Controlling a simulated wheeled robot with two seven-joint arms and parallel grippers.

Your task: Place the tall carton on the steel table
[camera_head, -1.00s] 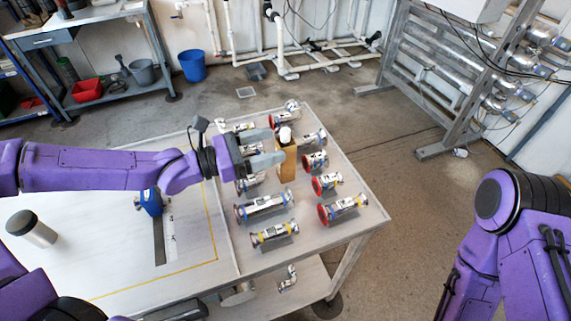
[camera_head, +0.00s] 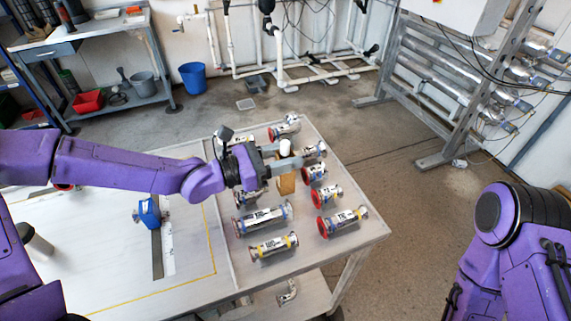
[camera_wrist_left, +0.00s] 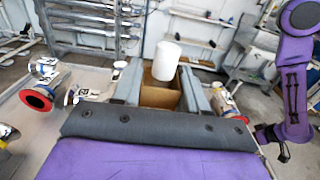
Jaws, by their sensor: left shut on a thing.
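The tall brown carton (camera_head: 287,183) stands upright among the pipe fittings on the light-topped table (camera_head: 340,252). Its lower part shows below my left gripper (camera_head: 289,157). In the left wrist view my left gripper (camera_wrist_left: 160,88) has a finger on each side of the carton (camera_wrist_left: 160,96) and is shut on it. A white cylinder (camera_wrist_left: 166,62) shows at the carton's top; I cannot tell if it is in it or behind it. My right arm is at the right, its gripper out of view. I cannot tell which table is the steel one.
Several flanged pipe fittings (camera_head: 262,217) lie close around the carton. A blue object (camera_head: 148,213) is on the table's left part. A workbench (camera_head: 45,45) stands at the back left, with a blue bucket (camera_head: 194,78) on the floor beside it.

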